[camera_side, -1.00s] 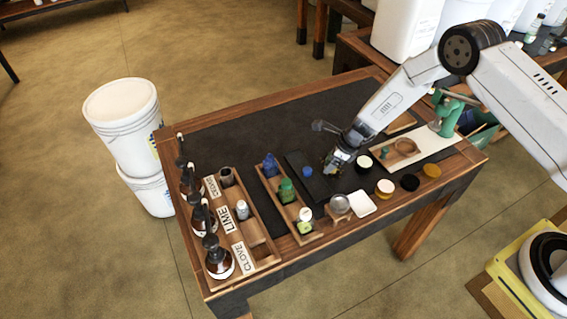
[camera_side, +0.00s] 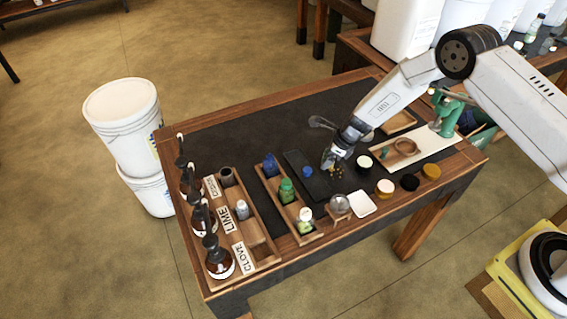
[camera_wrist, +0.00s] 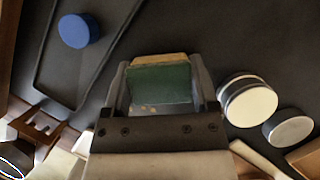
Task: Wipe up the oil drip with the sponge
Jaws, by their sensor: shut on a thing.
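My gripper (camera_side: 331,163) is over the dark mat, to the right of a dark shallow tray. In the wrist view my gripper (camera_wrist: 162,95) is shut on the sponge (camera_wrist: 160,82), which has a green face and a tan edge. Small yellowish specks (camera_side: 338,173) show just below the gripper in the side view; they look like the oil drip, but they are too small to be sure.
The dark tray (camera_side: 316,189) holds a blue cap (camera_side: 308,171), also seen in the wrist view (camera_wrist: 78,30). A white-lidded jar (camera_side: 365,161) stands close to the gripper's right. Wooden racks of bottles (camera_side: 287,190) stand to the left. The back-left mat is clear.

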